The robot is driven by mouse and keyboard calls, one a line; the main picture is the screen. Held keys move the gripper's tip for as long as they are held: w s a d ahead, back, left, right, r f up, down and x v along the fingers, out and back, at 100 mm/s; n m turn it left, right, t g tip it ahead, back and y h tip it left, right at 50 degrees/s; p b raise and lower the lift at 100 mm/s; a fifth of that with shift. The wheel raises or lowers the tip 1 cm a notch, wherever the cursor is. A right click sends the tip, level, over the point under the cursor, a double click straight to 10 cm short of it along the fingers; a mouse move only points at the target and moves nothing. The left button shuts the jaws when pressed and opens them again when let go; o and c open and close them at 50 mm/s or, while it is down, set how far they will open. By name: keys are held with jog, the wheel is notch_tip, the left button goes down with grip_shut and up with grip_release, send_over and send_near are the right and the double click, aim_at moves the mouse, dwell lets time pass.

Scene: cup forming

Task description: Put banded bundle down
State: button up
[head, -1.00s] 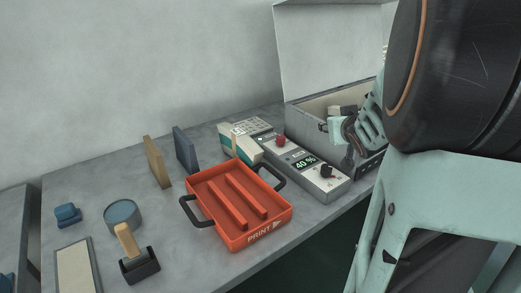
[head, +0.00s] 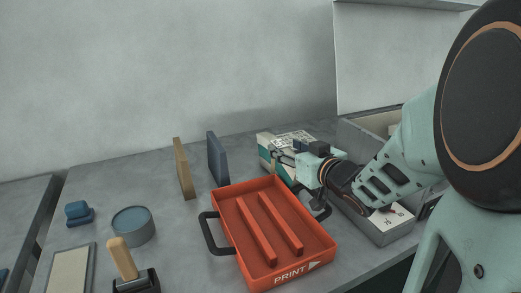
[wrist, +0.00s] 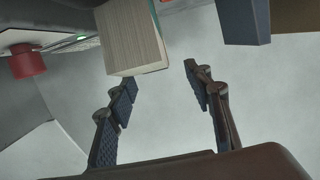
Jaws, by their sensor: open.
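The banded bundle (head: 265,147) looks like a pale block with teal sides and a printed top. It sits on the table behind the orange tray, partly hidden by my gripper. In the wrist view the bundle (wrist: 132,42) shows its layered pale edges at the top, beyond the left fingertip. My gripper (head: 285,158) is beside the bundle in the head view. In the wrist view my gripper (wrist: 163,82) has its two fingers spread, with only grey surface between them. I cannot tell if a finger touches the bundle.
The orange PRINT tray (head: 328,247) is empty in front of the bundle. A navy block (head: 218,158) and tan block (head: 184,168) stand left. The control box (head: 390,222) and open grey case (head: 365,140) are right. A round blue tin (head: 133,226) is front left.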

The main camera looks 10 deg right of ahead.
aim_at(281, 146)
jog(key=b+x, duration=0.1)
jog(key=x, duration=0.1)
jog(key=f+b+x, duration=0.1)
jog(key=x, duration=0.2)
jog(key=shift+d, duration=0.2)
jog(key=shift+w+r, duration=0.1)
jog(key=shift+w, duration=0.25)
jog(key=shift+c, duration=0.4)
grip_shut()
jog(key=shift+r, duration=0.1)
